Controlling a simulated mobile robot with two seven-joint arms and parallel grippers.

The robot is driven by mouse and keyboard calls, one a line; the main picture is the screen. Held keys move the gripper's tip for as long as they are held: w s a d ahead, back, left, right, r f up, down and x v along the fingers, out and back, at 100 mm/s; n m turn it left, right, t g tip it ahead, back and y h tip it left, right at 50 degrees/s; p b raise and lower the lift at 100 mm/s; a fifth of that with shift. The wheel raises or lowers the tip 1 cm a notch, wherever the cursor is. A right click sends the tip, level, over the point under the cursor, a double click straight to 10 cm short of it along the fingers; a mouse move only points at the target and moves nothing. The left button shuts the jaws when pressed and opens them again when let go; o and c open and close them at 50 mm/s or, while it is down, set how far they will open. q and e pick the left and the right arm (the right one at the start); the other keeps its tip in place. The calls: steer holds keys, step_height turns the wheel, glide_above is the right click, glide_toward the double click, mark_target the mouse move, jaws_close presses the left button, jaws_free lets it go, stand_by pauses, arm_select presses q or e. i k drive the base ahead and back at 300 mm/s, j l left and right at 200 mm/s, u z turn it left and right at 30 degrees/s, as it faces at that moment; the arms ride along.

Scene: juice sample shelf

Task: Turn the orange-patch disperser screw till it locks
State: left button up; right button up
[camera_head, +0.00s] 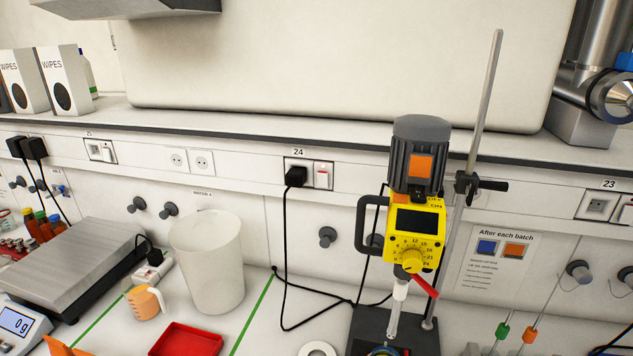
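The disperser (412,235) stands right of centre, with a dark grey motor head, an orange patch (421,166) and a yellow control box with a numbered dial (413,260). It is mounted on an upright metal rod (484,105). A black clamp (464,187) grips the rod, and a black screw handle (492,185) sticks out from it to the right. A red lever (425,286) points down and right below the dial. How tight the screw is cannot be told. Neither gripper is in view.
A white bucket (208,265), an orange jug (145,302) and a red tray (187,341) stand left of the disperser. A power cable (284,250) hangs from socket 24. Thin rods with green and orange tags (527,333) stand at right. A shelf edge (330,147) runs behind.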

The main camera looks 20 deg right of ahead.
mark_target(469, 191)
steer(key=z, duration=1.3)
steer(key=u, duration=0.4)
